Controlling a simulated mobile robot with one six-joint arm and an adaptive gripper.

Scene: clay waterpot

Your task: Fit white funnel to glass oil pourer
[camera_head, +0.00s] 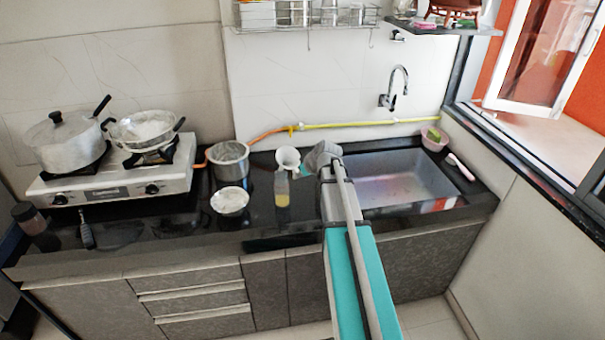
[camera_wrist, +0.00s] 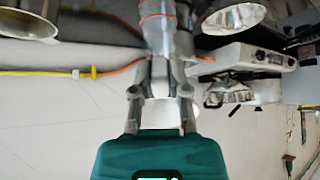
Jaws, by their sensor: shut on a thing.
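The white funnel (camera_head: 287,158) is at the end of my arm in the head view, wide mouth up, held at its right side by my gripper (camera_head: 302,168). The glass oil pourer (camera_head: 282,188), with yellow oil in it, stands upright on the black counter directly below the funnel. In the head view the funnel's lower end meets or overlaps the pourer's top; I cannot tell whether it is inside the neck. In the wrist view my gripper (camera_wrist: 160,74) is closed, with the white funnel (camera_wrist: 160,114) partly hidden between its fingers.
A steel pot (camera_head: 229,162) and a white-filled bowl (camera_head: 230,201) stand left of the pourer. The stove (camera_head: 110,185) with pot and pan is farther left. The sink (camera_head: 400,180) lies right. A yellow-orange hose (camera_head: 350,124) runs along the wall behind.

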